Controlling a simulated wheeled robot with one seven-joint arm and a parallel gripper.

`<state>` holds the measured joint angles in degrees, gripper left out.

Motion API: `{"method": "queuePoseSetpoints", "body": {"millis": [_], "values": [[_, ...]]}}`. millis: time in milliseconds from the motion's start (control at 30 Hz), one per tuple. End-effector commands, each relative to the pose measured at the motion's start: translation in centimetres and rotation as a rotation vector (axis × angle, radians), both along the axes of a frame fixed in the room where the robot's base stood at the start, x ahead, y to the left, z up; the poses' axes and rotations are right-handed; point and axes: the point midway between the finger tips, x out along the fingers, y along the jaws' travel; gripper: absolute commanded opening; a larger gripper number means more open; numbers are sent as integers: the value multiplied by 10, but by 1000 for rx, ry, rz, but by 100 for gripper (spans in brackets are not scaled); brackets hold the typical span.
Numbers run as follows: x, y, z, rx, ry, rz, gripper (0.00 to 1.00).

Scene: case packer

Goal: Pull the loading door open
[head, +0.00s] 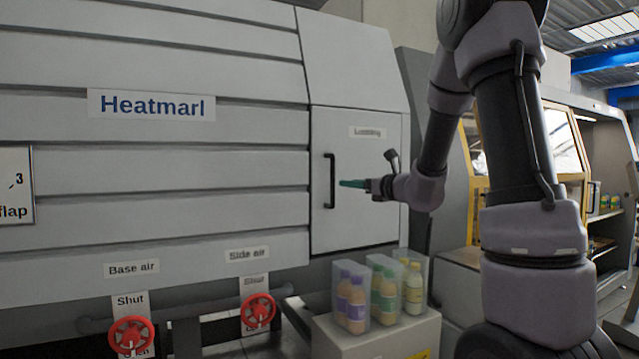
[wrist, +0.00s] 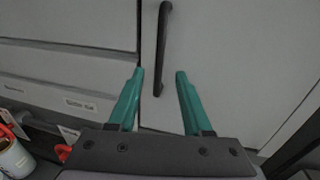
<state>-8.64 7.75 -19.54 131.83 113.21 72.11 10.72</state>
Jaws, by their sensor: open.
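The loading door (head: 365,215) is a grey panel with a "Loading" label, and it looks shut in its frame. Its black vertical bar handle (head: 331,181) is near the door's left edge. My gripper (head: 345,183) has teal fingers and is just right of the handle in the head view. In the wrist view the handle (wrist: 162,50) runs down between and beyond the two open fingertips of my gripper (wrist: 159,74). The fingers do not visibly touch the handle. The door (wrist: 225,60) also fills the right of the wrist view.
Red valve wheels (head: 131,335) (head: 258,310) are at the lower left under the "Heatmarl" machine (head: 200,180). A box (head: 375,338) holding clear cases of bottles (head: 351,298) stands below the door. A yellow-framed machine (head: 570,150) is at the right.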

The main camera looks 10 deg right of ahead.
Motion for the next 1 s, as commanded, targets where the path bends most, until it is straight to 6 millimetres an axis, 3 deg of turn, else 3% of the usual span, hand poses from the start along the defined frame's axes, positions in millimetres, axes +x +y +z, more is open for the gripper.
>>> {"method": "queuePoseSetpoints", "body": {"millis": [400,600,867,900,1000], "values": [[65,39,0,-2,0,5,50],[78,46,0,-3,-1,4,50],[79,46,0,-2,0,3,50],[79,46,0,-2,0,3,46],[79,46,0,-3,-1,4,8]]}}
